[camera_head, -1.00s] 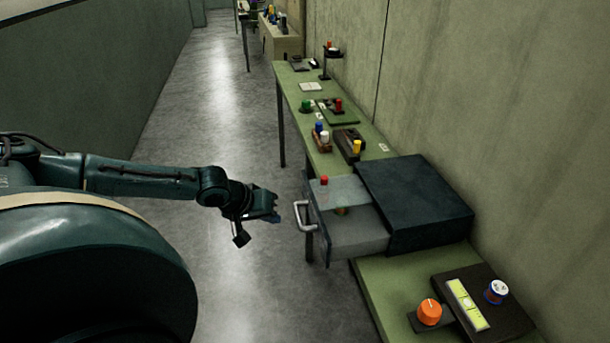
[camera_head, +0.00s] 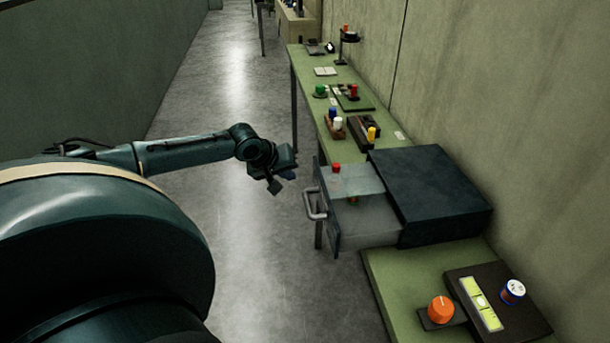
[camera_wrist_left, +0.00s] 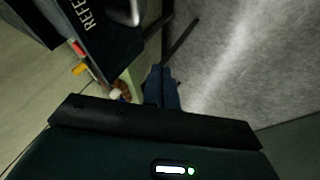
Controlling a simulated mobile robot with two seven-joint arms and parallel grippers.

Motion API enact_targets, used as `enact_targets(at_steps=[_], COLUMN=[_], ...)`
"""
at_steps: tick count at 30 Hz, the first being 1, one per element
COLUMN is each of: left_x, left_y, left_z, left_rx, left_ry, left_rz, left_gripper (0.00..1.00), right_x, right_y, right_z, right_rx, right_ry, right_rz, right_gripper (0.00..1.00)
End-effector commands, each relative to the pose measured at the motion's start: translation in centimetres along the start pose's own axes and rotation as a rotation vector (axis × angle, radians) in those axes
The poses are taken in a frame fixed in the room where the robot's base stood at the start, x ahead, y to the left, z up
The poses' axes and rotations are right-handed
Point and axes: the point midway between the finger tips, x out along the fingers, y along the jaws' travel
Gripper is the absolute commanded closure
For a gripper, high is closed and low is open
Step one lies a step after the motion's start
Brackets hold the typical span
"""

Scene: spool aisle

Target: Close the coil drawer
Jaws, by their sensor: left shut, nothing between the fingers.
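The coil drawer (camera_head: 372,222) is pulled out to the left of its dark cabinet (camera_head: 430,190). Its metal handle (camera_head: 313,205) is on the front panel, facing the aisle. A red-topped spool (camera_head: 336,168) shows at the drawer's far side. My left gripper (camera_head: 284,180) is shut and empty, in the air to the left of the drawer front, apart from the handle. In the left wrist view the shut fingers (camera_wrist_left: 160,88) point toward the floor side, and the dark drawer front with white lettering (camera_wrist_left: 100,30) is at upper left. My right gripper is not in view.
The green bench (camera_head: 312,88) runs along the right wall, holding several spools and small trays. An orange knob (camera_head: 441,309) and a black plate with a blue-and-white spool (camera_head: 513,291) are on the near bench. The aisle floor (camera_head: 225,110) is clear.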

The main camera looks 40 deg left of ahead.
Motion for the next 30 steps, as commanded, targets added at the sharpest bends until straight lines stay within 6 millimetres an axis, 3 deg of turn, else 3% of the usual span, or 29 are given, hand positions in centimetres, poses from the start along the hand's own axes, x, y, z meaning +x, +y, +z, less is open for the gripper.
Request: enact_targets(at_steps=[2, 9, 25, 30], left_x=[1.7, 2.9, 3.4, 4.5], left_y=[0.2, 3.0, 3.7, 6.1], left_z=[0.1, 0.0, 0.0, -0.1], left_rx=[-0.005, 0.002, 0.001, -0.004], left_ry=[-0.001, 0.000, 0.000, 0.001], left_rz=[0.004, 0.002, 0.000, 0.007], left_gripper=[1.00, 1.00, 1.00, 1.00], right_x=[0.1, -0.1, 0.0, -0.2], right_y=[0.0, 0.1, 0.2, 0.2], right_z=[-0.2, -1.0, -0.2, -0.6], right_rx=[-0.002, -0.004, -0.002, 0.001], right_ry=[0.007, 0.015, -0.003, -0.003], right_rz=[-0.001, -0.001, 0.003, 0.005], right_gripper=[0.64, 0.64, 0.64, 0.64])
